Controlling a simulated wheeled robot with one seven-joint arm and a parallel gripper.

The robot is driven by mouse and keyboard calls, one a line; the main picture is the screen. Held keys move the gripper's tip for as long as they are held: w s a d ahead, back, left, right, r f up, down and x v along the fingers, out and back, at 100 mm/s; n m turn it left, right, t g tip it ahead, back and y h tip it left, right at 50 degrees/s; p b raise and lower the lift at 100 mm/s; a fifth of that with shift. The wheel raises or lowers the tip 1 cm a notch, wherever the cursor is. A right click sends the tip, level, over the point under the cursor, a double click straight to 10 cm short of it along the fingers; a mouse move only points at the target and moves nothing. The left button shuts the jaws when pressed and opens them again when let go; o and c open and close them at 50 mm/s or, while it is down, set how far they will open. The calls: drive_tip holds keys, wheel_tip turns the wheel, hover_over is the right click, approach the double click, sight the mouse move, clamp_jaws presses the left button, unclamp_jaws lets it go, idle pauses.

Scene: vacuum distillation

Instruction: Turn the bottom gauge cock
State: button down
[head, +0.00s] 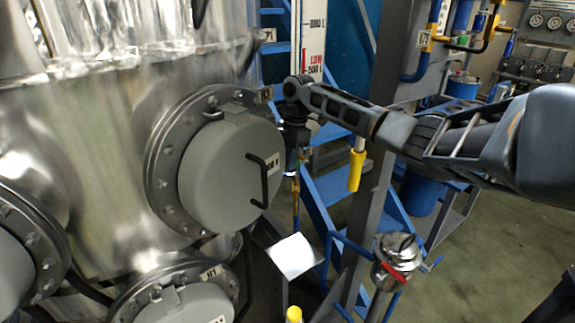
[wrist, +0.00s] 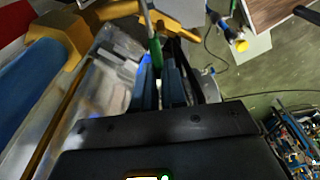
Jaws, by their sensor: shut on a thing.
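My gripper (wrist: 161,72) points away from the camera in the wrist view, its two fingers close together. It is shut on a thin green lever (wrist: 153,48), which I take to be the bottom gauge cock's handle. The lever runs up from between the fingers to a brass-coloured fitting (wrist: 174,12). In the head view my gripper (head: 295,142) points down beside the round hatch, below the white level scale (head: 314,35). The cock and lever cannot be made out there.
A big steel vessel (head: 75,120) with a grey round hatch (head: 225,175) stands close left of my gripper. Blue stairs (head: 335,190) and a grey post (head: 378,150) stand behind and right. A yellow-ended handle (head: 356,170) hangs under my arm. Floor shows at right.

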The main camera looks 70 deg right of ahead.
drive_tip(key=c, duration=1.2)
unclamp_jaws()
drive_tip(key=shift+s+d+r+b, duration=0.1)
drive_tip(key=shift+d+r+b, duration=0.1)
drive_tip(key=shift+r, duration=1.1)
drive_tip(key=shift+s+d+r+b, duration=0.1)
drive_tip(key=shift+r+b, duration=0.1)
drive_tip(key=shift+r, duration=1.05)
drive_tip(key=shift+s+d+r+b, duration=0.1)
drive_tip(key=shift+r+b, duration=0.1)
drive_tip(key=shift+r, duration=1.1)
